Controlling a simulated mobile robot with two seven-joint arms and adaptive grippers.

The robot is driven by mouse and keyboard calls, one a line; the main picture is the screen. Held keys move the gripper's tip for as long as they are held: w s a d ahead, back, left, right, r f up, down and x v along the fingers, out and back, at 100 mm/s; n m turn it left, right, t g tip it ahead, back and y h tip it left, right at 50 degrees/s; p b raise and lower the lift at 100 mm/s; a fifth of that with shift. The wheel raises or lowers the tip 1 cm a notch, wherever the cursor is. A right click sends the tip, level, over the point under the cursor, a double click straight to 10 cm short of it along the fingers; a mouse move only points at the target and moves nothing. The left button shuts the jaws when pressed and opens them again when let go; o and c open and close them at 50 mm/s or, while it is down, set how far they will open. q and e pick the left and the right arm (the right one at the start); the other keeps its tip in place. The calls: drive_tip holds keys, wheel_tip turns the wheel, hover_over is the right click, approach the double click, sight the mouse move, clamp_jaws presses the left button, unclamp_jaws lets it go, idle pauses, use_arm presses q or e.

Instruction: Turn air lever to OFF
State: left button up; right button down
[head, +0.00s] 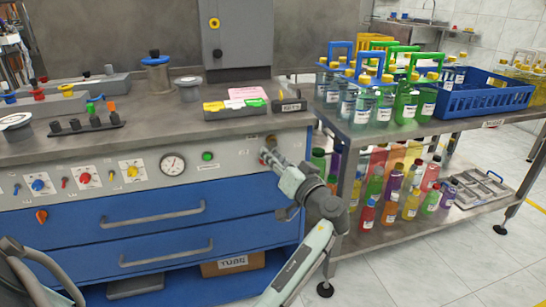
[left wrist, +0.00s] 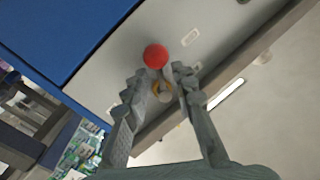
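The lever with a red ball knob (left wrist: 156,56) shows in the left wrist view, with the ball at the fingertips of my left gripper (left wrist: 163,75). A small grey and yellowish part, perhaps the lever's stem or pivot, lies between the fingers. The fingers are spread apart, one on each side; I cannot tell whether either touches the lever. In the head view my left gripper (head: 268,156) is at the right end of the grey control panel (head: 235,170) and hides most of what is at its tips. My right gripper is not in view.
The panel carries a pressure gauge (head: 172,164), a green button (head: 207,156) and several coloured knobs. Blue drawers (head: 150,220) are below it. To the right, a metal shelf table (head: 460,205) holds bottles and a blue crate (head: 490,98). Open floor lies in front of the table.

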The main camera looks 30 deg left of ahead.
use_arm(q)
clamp_jaws()
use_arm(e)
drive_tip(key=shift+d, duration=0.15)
use_arm(q)
drive_tip(key=shift+f, duration=0.1)
drive_tip(key=shift+s+a+m+y+b, duration=0.15)
drive_tip(key=shift+s+m+b, duration=0.1)
drive_tip(key=shift+m, duration=0.6)
drive_tip(key=shift+s+a+m+y+b, duration=0.1)
drive_tip(key=shift+a+m+y+b, duration=0.1)
drive_tip(key=shift+m, duration=0.65)
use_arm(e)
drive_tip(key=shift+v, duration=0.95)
use_arm(q)
drive_tip(key=shift+o, duration=1.4)
unclamp_jaws()
